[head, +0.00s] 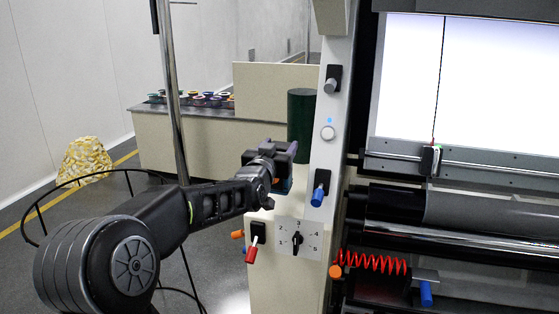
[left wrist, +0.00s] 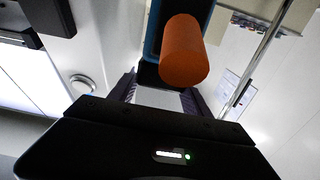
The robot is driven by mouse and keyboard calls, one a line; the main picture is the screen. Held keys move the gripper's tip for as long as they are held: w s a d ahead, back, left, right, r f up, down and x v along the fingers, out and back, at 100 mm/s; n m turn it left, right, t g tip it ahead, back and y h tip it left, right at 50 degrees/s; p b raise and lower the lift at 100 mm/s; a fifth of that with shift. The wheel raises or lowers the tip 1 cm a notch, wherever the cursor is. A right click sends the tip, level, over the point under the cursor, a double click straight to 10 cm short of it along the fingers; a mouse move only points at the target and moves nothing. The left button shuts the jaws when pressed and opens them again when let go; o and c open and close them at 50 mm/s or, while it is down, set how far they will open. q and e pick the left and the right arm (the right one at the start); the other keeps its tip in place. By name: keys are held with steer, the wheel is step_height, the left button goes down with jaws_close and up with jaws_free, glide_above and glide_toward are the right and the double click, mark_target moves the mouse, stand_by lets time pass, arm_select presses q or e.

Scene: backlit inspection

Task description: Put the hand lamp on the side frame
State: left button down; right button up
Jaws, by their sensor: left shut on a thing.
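The side frame (head: 322,165) is the pale upright panel left of the bright backlit screen, with knobs and a button on it. My left gripper (head: 284,158) is shut on the hand lamp (head: 284,186) beside the left edge of this frame. Only a small blue and orange part of the lamp shows in the head view, below the jaws. In the left wrist view the lamp shows a thick orange cylinder (left wrist: 184,52) and a blue part behind it. The gripper (left wrist: 160,98) hides where it grips. I cannot tell whether the lamp touches the frame. My right gripper is not in view.
Blue-handled knob (head: 319,190), black knob (head: 333,79), round button (head: 328,133), rotary dial (head: 297,240) and red-tipped lever (head: 253,247) stick out from the machine. A dark green cylinder (head: 301,115) stands behind my gripper. A metal pole (head: 172,95) rises left of it.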

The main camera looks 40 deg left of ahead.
mark_target(283, 187)
arm_select(q)
step_height(283, 187, down, 4)
steer(key=shift+r, duration=0.25)
steer(key=shift+f, duration=0.15)
steer(key=shift+c, duration=2.4)
jaws_free()
